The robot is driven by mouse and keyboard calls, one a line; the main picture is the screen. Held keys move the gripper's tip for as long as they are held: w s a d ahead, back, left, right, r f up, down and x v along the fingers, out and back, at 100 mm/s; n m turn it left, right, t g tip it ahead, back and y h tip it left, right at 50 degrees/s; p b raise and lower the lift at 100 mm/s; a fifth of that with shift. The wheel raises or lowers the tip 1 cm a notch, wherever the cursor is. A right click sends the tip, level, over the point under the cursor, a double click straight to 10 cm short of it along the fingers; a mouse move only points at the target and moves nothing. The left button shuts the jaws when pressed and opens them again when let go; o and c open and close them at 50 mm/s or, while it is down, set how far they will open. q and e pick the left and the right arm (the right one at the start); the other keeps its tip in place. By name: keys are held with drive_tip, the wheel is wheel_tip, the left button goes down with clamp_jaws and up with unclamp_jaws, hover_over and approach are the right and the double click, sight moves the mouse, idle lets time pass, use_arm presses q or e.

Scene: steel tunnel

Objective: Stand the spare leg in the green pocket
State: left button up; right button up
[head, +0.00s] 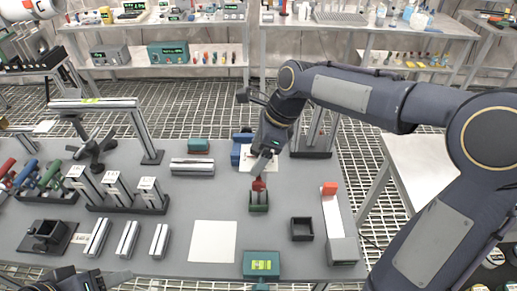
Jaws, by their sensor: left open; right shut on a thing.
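The green pocket (259,208) is a small open box on the grey bench, right of centre. My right gripper (262,174) reaches down from above and is shut on the spare leg (258,186), which has a red upper end. The leg is roughly upright above the pocket, and its lower part appears to be between the pocket walls. I cannot tell whether it rests on the pocket floor. My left gripper (112,279) is open at the bottom left edge, low in the picture and partly cut off, away from the pocket.
A white sheet (213,241) and a teal box (261,265) are nearer. Racks of grey bars (116,190) stand left.

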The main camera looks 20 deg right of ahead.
drive_tip(key=shift+f, duration=0.45)
drive_tip(key=o, duration=1.9)
drive_tip(key=v, duration=0.7)
drive_tip(key=shift+d+r, duration=0.15)
drive_tip(key=shift+r, duration=0.2)
drive_tip(key=shift+s+d, duration=0.15)
drive_tip(key=shift+s, duration=0.15)
drive_tip(key=s+d+f+n+t, duration=0.1)
drive_tip(key=s+f+n, duration=0.2)
drive_tip(key=s+n, duration=0.3)
drive_tip(key=s+d+f+n+t, duration=0.2)
drive_tip(key=s+n, duration=0.5)
drive_tip(key=s+d+f+n+t, duration=0.1)
drive_tip(key=s+f+n, duration=0.2)
drive_tip(key=s+n, duration=0.3)
drive_tip(key=shift+s+d+f+t, duration=0.1)
drive_tip(key=shift+s+f+t, duration=0.05)
drive_tip(key=shift+s, duration=0.25)
drive_tip(key=shift+s+d+f+t, duration=0.1)
drive_tip(key=shift+s+f+t, duration=0.1)
drive_tip(key=shift+s, duration=0.25)
